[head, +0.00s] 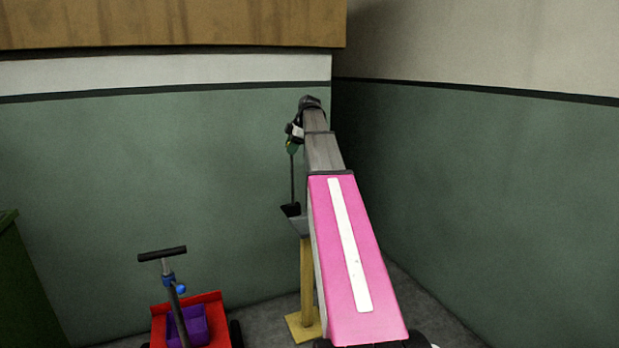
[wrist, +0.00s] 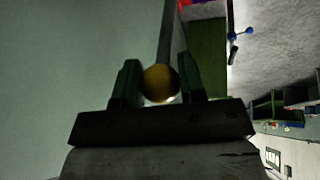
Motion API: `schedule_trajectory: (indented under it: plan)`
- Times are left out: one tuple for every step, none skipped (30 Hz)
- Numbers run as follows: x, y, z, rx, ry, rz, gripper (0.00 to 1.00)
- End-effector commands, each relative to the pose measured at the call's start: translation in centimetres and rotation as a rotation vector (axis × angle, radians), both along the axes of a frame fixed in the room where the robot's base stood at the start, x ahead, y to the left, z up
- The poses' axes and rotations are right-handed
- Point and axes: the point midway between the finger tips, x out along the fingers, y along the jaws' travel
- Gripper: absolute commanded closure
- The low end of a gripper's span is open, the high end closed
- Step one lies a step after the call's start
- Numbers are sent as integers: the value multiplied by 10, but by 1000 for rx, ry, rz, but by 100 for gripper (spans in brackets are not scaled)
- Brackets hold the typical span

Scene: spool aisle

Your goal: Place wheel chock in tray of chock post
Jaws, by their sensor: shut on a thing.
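My gripper (head: 292,147) is shut on the top of the wheel chock's thin upright handle, close to the back wall. In the wrist view, a yellow ball knob sits between the green fingers of my gripper (wrist: 160,82), with the grey rod (wrist: 165,35) running away from it. The black wheel chock (head: 290,210) hangs at the rod's lower end. It is at the grey tray (head: 299,227) of the chock post (head: 307,270), which has a yellow column and foot. I cannot tell whether the chock touches the tray floor. My arm hides the tray's right side.
A red cart (head: 215,300) with a purple bin (head: 189,326) and a black T-handle (head: 162,254) stands left of the post. A dark green box edge (head: 22,290) is at far left. Green walls meet behind the post. A wooden panel (head: 170,22) is high at the back.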

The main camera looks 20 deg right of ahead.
Motion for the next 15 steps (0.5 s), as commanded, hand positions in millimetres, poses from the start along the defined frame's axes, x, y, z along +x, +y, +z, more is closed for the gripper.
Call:
schedule_trajectory:
  plan:
    - [-1,-10,-6,0,0,-2,100]
    - [-1,-16,-9,0,0,-2,100]
    - [-2,-24,-14,1,0,-3,100]
    - [-2,-30,-17,1,0,-3,100]
    - [-3,-35,-21,1,0,-3,100]
    - [-3,-43,-26,1,0,-3,100]
    - [-4,-48,-29,1,-1,-3,100]
    - [-4,-53,-31,1,-1,-3,100]
    - [-5,-59,-35,0,-1,-3,100]
    - [-5,-62,-37,0,-1,-2,100]
    - [-5,-66,-39,0,-1,-2,100]
    - [-6,-70,-42,0,-1,-3,100]
    - [-6,-72,-43,0,-1,-3,100]
    - [-6,-73,-44,0,-1,-3,100]
    - [-6,-75,-45,0,-1,-2,100]
